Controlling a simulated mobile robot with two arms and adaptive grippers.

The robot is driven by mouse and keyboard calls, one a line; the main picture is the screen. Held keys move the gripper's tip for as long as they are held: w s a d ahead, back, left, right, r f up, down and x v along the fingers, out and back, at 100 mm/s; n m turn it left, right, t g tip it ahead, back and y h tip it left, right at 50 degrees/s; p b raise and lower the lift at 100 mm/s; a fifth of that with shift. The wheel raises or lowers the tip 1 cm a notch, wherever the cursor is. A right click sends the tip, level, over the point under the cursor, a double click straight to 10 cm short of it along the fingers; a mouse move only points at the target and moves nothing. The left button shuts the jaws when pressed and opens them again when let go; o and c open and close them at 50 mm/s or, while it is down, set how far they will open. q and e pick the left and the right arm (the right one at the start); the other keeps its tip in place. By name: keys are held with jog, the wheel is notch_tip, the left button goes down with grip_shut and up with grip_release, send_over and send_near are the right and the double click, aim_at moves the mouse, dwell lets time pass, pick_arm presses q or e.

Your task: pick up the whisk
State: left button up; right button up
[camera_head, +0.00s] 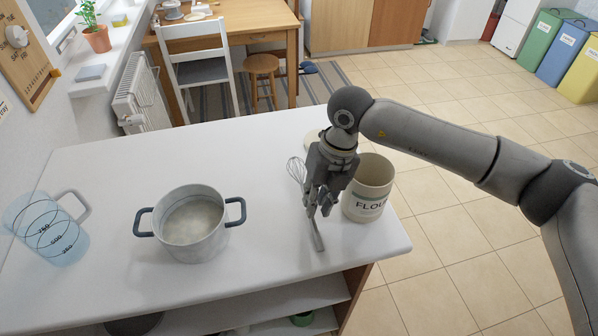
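The whisk (297,169) lies on the white counter, its wire head pointing to the back and its grey handle running toward the front edge. Its middle is hidden behind my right gripper. My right gripper (318,211) points down over the whisk's handle, just left of the flour canister. Its fingers look dark and close to the handle, but I cannot tell whether they touch or grip it. My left gripper is not in view.
A flour canister (367,197) stands close to the right of my gripper. A pot with two handles (190,240) stands left of it, and a clear blue measuring jug (50,233) is at the far left. The counter (240,155) between pot and whisk is clear.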

jog(key=f, duration=0.1)
jog(key=f+p, duration=0.1)
jog(key=f, duration=0.1)
jog(key=shift+a+f+p, duration=0.3)
jog(key=shift+a, duration=0.05)
jog(key=shift+a+f, duration=0.1)
jog(key=shift+f, duration=0.4)
grip_shut()
jog(key=shift+r, duration=0.1)
